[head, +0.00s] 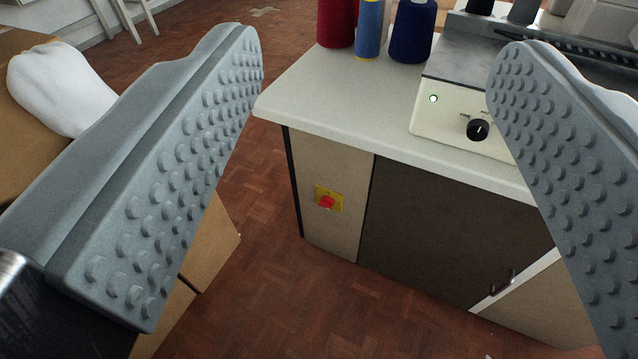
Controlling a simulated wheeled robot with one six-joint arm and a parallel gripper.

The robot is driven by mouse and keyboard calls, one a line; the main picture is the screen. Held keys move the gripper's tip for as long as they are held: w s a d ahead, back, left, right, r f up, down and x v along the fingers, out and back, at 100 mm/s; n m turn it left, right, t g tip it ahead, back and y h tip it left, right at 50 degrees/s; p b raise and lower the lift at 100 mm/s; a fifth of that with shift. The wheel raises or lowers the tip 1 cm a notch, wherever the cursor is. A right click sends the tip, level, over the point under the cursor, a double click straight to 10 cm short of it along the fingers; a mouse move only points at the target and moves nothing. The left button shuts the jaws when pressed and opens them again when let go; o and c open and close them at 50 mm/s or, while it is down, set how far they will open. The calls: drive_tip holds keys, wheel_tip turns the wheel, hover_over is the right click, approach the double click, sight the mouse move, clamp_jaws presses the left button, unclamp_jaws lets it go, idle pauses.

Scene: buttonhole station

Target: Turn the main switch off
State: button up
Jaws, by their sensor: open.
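My gripper (385,95) is open and empty, its two grey studded fingers wide apart at the left and right of the view. The main switch, a red knob (327,202) on a yellow plate (337,193), sits on the pale end panel of the cabinet. It shows between the fingers, farther off, and neither finger touches it. The angle of the red knob is too small to read.
Red (337,22), light blue (369,28) and dark blue (413,30) thread cones stand on the worktop. The worktop edge juts above the switch. Cardboard boxes (212,245) and a white bundle (60,88) are at the left. Parquet floor (290,290) before the cabinet is clear.

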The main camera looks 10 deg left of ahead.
sight(326, 203)
drive_tip(key=w+a+f+m, duration=0.2)
drive_tip(key=w+a+f, duration=0.2)
drive_tip(key=w+f, duration=0.7)
drive_tip(key=w+a+f+m, duration=0.1)
drive_tip(key=w+a+f, duration=0.2)
drive_tip(key=w+f, duration=0.85)
drive_tip(key=w+a+f+m+h, duration=0.2)
drive_tip(key=w+a+f, duration=0.2)
drive_tip(key=w+f, duration=0.9)
drive_tip(key=s+a+f+n+h, duration=0.15)
drive_tip(key=s+f, duration=0.25)
drive_tip(key=f, duration=1.3)
drive_tip(key=s+a+f+h, duration=0.1)
drive_tip(key=s+f+h, duration=0.3)
drive_tip(key=f, duration=1.3)
drive_tip(key=f+x, duration=0.1)
drive_tip(key=x, duration=1.6)
drive_tip(key=shift+y, duration=0.45)
drive_tip(key=c, duration=1)
